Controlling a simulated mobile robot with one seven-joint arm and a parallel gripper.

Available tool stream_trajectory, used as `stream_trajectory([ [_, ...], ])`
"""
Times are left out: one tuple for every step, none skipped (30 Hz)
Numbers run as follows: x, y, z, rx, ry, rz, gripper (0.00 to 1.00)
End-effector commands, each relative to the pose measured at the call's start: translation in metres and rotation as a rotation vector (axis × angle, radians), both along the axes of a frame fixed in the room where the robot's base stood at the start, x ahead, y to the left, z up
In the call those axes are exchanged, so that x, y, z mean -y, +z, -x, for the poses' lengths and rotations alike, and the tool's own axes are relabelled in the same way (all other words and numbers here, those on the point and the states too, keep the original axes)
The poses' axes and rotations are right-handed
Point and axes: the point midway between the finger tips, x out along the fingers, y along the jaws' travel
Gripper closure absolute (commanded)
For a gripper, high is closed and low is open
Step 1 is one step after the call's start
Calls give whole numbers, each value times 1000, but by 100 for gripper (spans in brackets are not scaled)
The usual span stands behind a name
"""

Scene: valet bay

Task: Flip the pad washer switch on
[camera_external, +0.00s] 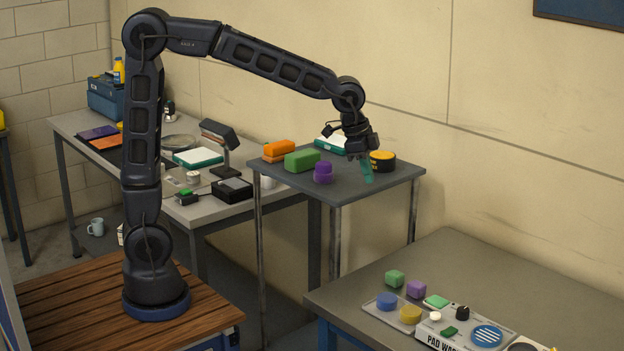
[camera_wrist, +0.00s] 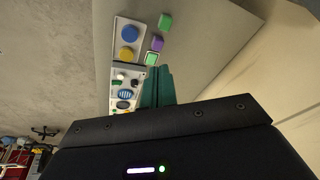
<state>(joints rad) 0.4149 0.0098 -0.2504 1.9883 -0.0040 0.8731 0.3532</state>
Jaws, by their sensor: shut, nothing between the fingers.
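The pad washer (camera_external: 437,341) is a light panel lettered "PAD WA…" on the grey table at the lower right; its right end is cut off. On it are a small dark green piece (camera_external: 449,331) that looks like a switch, a black knob (camera_external: 462,313), a white knob (camera_external: 435,316) and a blue striped disc (camera_external: 487,335). I cannot tell the switch's position. My gripper (camera_external: 367,173) has teal fingers, shut and empty, hanging over the small dark table. In the wrist view the fingers (camera_wrist: 157,86) partly overlap the view beside the panel (camera_wrist: 113,91).
The grey table (camera_external: 480,270) also holds a tray with a blue knob (camera_external: 387,301) and a yellow knob (camera_external: 411,314), plus green (camera_external: 395,278) and purple (camera_external: 416,289) blocks. The small dark table (camera_external: 345,189) bears several objects, including a black-and-yellow tin (camera_external: 382,161). The grey table's back is clear.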

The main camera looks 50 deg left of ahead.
Motion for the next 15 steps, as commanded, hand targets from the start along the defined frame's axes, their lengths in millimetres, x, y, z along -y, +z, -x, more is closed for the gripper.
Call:
stream_trajectory([
  [17, -6, -2, -8, -33, 0, 100],
  [27, -9, -3, -11, -51, 0, 100],
  [40, -12, -3, -15, -78, 2, 100],
  [50, -15, -3, -18, -98, 3, 100],
  [59, -19, -4, -22, -117, 3, 100],
  [72, -23, -4, -25, -141, 5, 100],
  [82, -27, -3, -30, -161, 6, 100],
  [91, -29, -3, -31, -179, 7, 100],
  [104, -34, -2, -37, -205, 9, 100],
  [114, -38, -1, -40, -224, 11, 100],
  [124, -41, 0, -43, -243, 13, 100],
  [137, -46, 1, -48, -267, 16, 100],
  [147, -50, 3, -52, -286, 18, 100],
  [157, -53, 4, -55, -303, 20, 100],
  [169, -59, 7, -60, -329, 22, 100],
])
